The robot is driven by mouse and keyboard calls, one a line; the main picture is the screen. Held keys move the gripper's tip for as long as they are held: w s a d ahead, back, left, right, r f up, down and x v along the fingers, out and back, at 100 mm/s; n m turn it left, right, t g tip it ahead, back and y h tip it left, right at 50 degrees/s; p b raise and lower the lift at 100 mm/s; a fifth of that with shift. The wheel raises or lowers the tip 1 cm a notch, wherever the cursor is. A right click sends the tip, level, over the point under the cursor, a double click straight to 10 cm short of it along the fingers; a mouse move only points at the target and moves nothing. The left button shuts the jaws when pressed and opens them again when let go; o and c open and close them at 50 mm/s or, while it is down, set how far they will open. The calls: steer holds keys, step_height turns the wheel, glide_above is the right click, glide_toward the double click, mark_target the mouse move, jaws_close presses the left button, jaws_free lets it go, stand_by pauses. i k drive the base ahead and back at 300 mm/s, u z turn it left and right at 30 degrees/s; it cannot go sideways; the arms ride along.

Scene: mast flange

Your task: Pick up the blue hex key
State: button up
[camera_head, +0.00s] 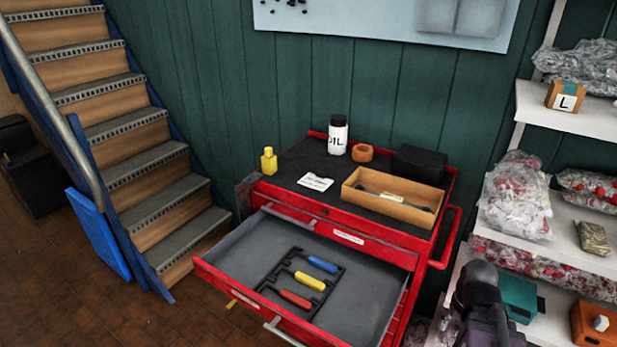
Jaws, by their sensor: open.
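The blue hex key (323,264) shows as a blue handle in a black holder (276,278) inside the open top drawer (240,262) of a red tool cabinet. It is the farthest back in a row, with a yellow-handled one (310,281) and a red-handled one (295,299) in front of it. Its metal shaft is too small to make out. A dark part that looks like my arm shows at the bottom right, to the right of the drawer. My gripper's fingers are not in view.
On the cabinet top stand a yellow bottle (268,161), an oil bottle (338,135), an orange ring (362,152), a black box (419,164) and a wooden tray (391,209) with a wrench. A loaded white shelf (575,122) stands at right. Stairs (140,165) rise at left.

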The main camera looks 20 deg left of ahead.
mark_target(324, 265)
steer(key=u, duration=0.5)
steer(key=i, duration=0.85)
steer(key=u, duration=0.6)
